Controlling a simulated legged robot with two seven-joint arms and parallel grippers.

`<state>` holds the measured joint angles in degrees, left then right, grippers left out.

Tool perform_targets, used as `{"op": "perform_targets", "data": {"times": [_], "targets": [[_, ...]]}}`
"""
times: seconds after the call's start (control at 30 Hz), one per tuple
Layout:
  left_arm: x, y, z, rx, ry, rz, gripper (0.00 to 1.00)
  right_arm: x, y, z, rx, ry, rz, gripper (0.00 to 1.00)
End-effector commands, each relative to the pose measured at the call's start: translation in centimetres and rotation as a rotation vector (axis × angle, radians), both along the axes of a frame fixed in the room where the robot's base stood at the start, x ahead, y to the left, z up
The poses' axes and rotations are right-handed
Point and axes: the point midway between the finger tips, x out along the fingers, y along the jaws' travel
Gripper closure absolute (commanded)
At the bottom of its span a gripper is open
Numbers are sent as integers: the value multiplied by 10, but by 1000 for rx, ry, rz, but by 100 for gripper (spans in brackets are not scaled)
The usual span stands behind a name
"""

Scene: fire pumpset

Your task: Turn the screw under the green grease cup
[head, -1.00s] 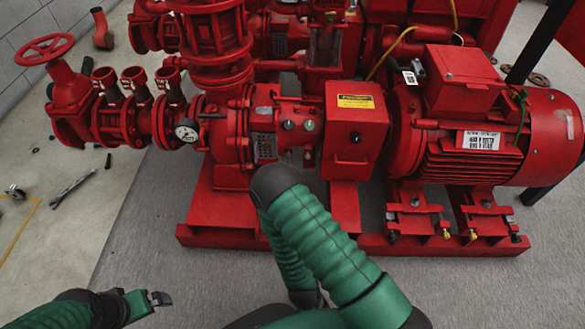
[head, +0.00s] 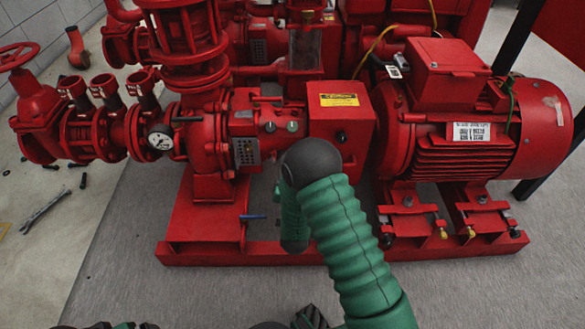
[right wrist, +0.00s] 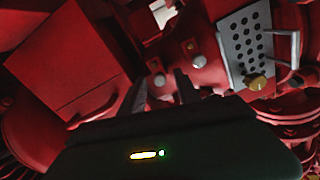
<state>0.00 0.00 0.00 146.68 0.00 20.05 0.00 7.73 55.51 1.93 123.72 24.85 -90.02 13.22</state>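Two small round cups stick out of the red pump casing in the head view: a paler one (head: 270,127) and a greenish one I take as the green grease cup (head: 292,127). In the right wrist view the likely green cup (right wrist: 159,80) has a small brassy screw (right wrist: 155,65) beside it. My right gripper (right wrist: 160,92) is open and empty, its dark fingers on either side of my line of sight to that cup; contact is not visible. In the head view my right arm hides its gripper. Of my left arm only an edge shows at the bottom left.
A red box with a yellow label (head: 339,100) is close right of the cups. A perforated plate (head: 246,152) with a handle is left of them. The red motor (head: 468,130) stands right, a gauge (head: 161,137) left. The grey floor in front is clear.

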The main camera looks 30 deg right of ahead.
Motion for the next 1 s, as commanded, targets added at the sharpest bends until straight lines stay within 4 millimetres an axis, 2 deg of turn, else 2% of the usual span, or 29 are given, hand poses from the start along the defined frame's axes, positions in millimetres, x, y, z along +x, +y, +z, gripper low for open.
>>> {"op": "perform_targets", "data": {"times": [0.03, 0.3, 0.67, 1.0], "targets": [[0, 0, 0, 0, 0, 0, 0, 0, 0, 0, 0, 0, 0, 64], [0, 0, 0, 0, 0, 0, 0, 0, 0, 0, 0, 0, 0, 99], [0, 0, 1, 0, 0, 0, 0, -1, 0, 0, -5, 5, -1, 100], [0, 0, 18, 0, 0, 0, 0, -1, 1, 2, -120, 76, 1, 100]]}}
